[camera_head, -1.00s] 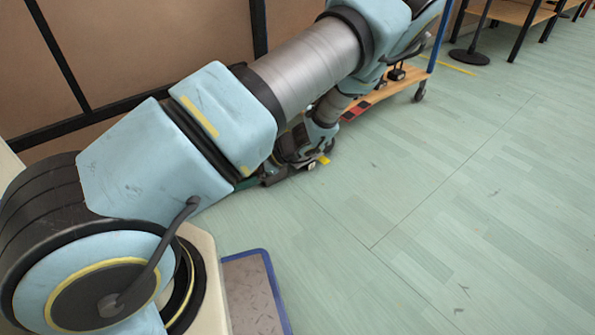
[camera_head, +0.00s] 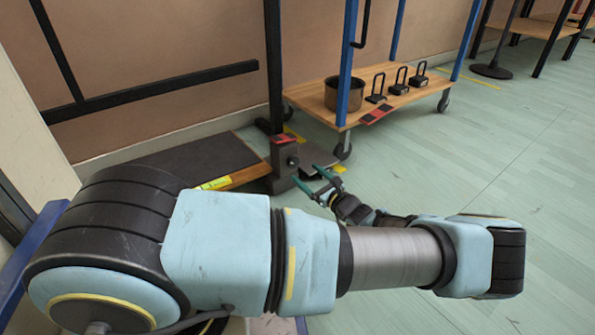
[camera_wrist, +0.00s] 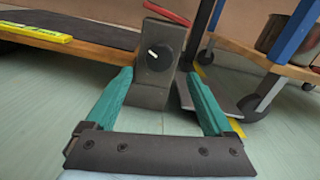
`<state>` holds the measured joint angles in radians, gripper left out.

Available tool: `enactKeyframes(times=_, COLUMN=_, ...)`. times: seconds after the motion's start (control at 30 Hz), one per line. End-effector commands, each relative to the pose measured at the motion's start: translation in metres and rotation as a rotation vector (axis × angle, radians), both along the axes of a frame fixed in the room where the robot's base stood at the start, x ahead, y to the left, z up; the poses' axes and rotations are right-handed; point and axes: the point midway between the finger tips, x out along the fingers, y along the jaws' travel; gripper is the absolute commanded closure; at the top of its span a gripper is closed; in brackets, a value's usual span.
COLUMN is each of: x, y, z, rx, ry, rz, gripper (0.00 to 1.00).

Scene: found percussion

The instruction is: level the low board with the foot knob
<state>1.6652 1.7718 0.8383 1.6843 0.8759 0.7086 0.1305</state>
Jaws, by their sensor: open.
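The low board (camera_head: 195,163) has a dark top and a wooden edge and lies near the floor by the wall. Its left part also shows in the wrist view (camera_wrist: 85,30). A dark foot block (camera_head: 283,180) stands at its right end. The foot knob (camera_wrist: 153,53) is a round dark knob with a white mark, on the block's near face; it also shows in the head view (camera_head: 293,160). My gripper (camera_wrist: 158,75) is open and empty, its teal fingers pointing at the block on either side of the knob. In the head view my gripper (camera_head: 313,179) appears short of the block.
A yellow strip (camera_wrist: 35,32) sits at the board's front edge. A red piece (camera_wrist: 166,13) tops the block. A wheeled trolley (camera_head: 310,100) with blue posts stands close on the right, carrying a pot (camera_head: 345,94) and several dark items. Floor (camera_head: 470,165) at right is clear.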

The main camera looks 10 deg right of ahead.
Motion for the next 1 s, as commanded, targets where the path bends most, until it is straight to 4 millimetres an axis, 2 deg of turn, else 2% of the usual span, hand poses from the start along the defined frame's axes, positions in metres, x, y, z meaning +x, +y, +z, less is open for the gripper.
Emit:
enactKeyframes(times=0.1, x=0.021, y=0.011, z=-0.005, rx=0.000, ry=-0.003, rz=0.002, gripper=0.13)
enactKeyframes(times=0.3, x=0.045, y=0.022, z=-0.003, rx=-0.001, ry=-0.001, rz=0.002, gripper=0.13)
enactKeyframes(times=0.47, x=0.053, y=0.026, z=-0.001, rx=-0.001, ry=0.000, rz=0.002, gripper=0.13)
enactKeyframes(times=0.73, x=0.054, y=0.026, z=0.000, rx=-0.001, ry=0.001, rz=0.002, gripper=0.13)
enactKeyframes(times=1.0, x=0.054, y=0.026, z=0.000, rx=-0.001, ry=0.001, rz=0.002, gripper=0.42)
